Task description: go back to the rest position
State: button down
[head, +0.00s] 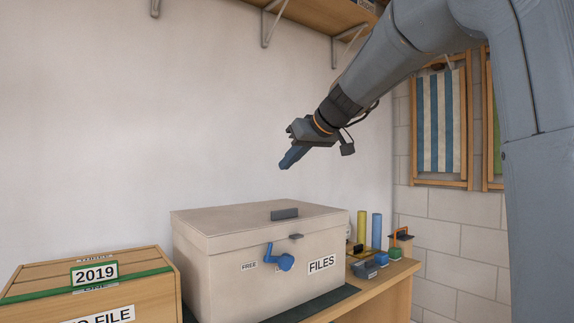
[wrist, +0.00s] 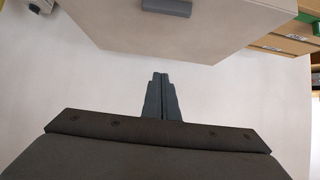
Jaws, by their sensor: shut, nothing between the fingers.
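My gripper (head: 288,161) hangs in free air above the closed lid of the beige FILES box (head: 215,285), pointing down and to the left. In the wrist view its two fingers (wrist: 161,78) lie together with nothing between them. The box has a dark grey handle (head: 285,213) on its lid and a blue crank-like lever (head: 280,258) on its front between the FREE and FILES labels. The box lid also shows at the top of the wrist view (wrist: 110,35). The gripper touches nothing.
A wooden box labelled 2019 (head: 40,292) stands left of the FILES box. Yellow and blue cylinders (head: 377,230) and small items stand at its right on the wooden bench (head: 375,296). A bracketed shelf (head: 310,14) is overhead. A striped folding chair (head: 440,120) hangs at the right.

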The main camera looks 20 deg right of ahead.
jog(key=s+d+f+b, duration=0.1)
jog(key=s+d+f, duration=0.2)
jog(key=s, duration=0.5)
jog(key=s+a+f+g, duration=0.3)
jog(key=s+a+f, duration=0.3)
jog(key=f, duration=0.4)
jog(key=s+a+f+g, duration=0.3)
jog(key=s+a+f, duration=0.1)
jog(key=a+f, duration=0.4)
jog(key=s+a+f+m+g+h, duration=0.1)
jog(key=s+f+g+h, duration=0.1)
jog(key=s+f, duration=0.75)
jog(key=s+a+f+g+h, duration=0.1)
jog(key=s+a+f+g, duration=0.1)
jog(key=s+f, duration=0.7)
jog(key=s+d+r+m+h+p, duration=0.1)
jog(key=s+d+r+m+p, duration=0.1)
jog(key=d+r+p, duration=0.7)
jog(key=r+m+p, duration=0.1)
jog(key=p, duration=0.7)
jog(key=shift+s+d+g+p, duration=0.15)
jog(key=shift+d+g+p, duration=0.15)
jog(key=shift+d+p, duration=0.1)
jog(key=shift+d+r, duration=0.1)
